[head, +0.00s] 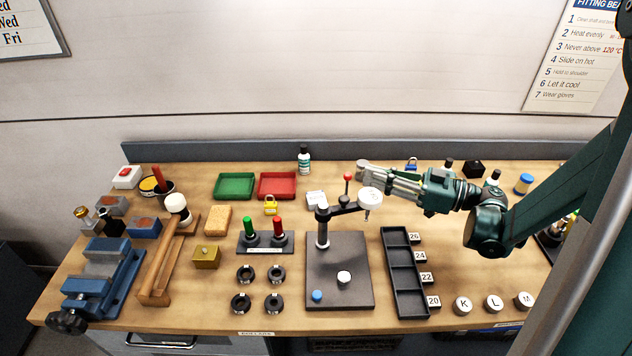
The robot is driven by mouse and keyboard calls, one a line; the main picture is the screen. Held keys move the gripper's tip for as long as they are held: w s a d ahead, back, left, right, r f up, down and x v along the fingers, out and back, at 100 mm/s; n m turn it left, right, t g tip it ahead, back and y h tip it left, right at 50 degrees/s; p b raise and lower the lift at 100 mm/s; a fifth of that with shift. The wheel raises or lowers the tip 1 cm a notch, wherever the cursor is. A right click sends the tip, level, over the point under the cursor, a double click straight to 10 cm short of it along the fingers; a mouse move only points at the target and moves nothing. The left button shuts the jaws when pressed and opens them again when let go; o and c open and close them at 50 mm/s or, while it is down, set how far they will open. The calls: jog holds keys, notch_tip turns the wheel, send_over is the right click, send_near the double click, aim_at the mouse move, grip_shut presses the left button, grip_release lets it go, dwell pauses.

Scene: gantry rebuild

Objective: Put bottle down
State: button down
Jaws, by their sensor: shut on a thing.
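A small white bottle (304,160) with a dark green label stands upright at the back of the bench, behind the red tray. My gripper (364,171) reaches in from the right above the back middle of the bench. It points left and lies to the right of that bottle, clearly apart from it. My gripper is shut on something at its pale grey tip. I cannot make out what the held thing is, or whether it touches the bench.
A red-knobbed lever (347,178) and a white dial on a stand (370,198) are close to the gripper. Green (235,186) and red (277,173) trays lie to the left. A dark slotted rack (409,305) is in front. Bare wood shows around the bottle.

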jog(key=b+x, duration=0.2)
jog(key=x, duration=1.4)
jog(key=shift+w+a+r, duration=0.1)
jog(key=shift+a, duration=0.1)
jog(key=shift+w+a+f+b, duration=0.15)
jog(key=shift+f+b, duration=0.1)
jog(key=shift+f, duration=0.35)
jog(key=shift+s+a+f+b, duration=0.1)
jog(key=shift+f+b, duration=0.1)
jog(key=shift+f, duration=0.4)
jog(key=shift+w+a+f+b, duration=0.15)
jog(key=shift+f+b, duration=0.1)
jog(key=shift+f, duration=0.35)
jog(key=shift+f, duration=0.15)
jog(key=c, duration=2.4)
grip_release()
jog(key=shift+o, duration=0.2)
jog(key=shift+r, duration=0.25)
jog(key=p+v, duration=0.2)
jog(key=v, duration=1)
jog(key=shift+f, duration=0.1)
